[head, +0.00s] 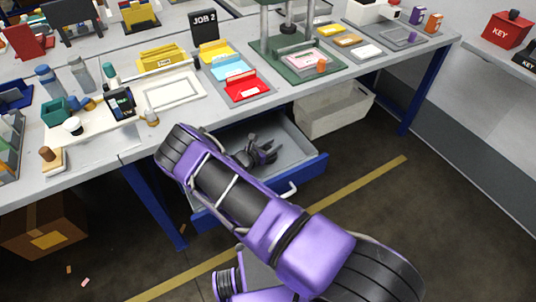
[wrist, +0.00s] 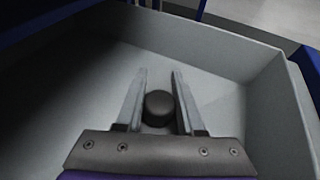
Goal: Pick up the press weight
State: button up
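The press weight (wrist: 159,104) shows in the wrist view as a dark, round-topped piece low in an open drawer. My gripper (wrist: 160,73) is open, with one finger on each side of the weight. Narrow gaps seem to remain between the weight and the fingers. In the head view my gripper (head: 264,153) reaches down into the drawer under the workbench. The weight cannot be told apart from the dark gripper there. Its lower part is hidden in the wrist view.
The drawer (head: 301,147) has pale grey walls and a blue front with a handle. The workbench (head: 222,117) above carries trays, bottles and a green press stand (head: 272,46). A pale bin (head: 335,108) sits right of the drawer. The rest of the drawer floor looks clear.

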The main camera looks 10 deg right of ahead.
grip_shut()
dwell(0.8)
jog(key=shift+r, duration=0.15)
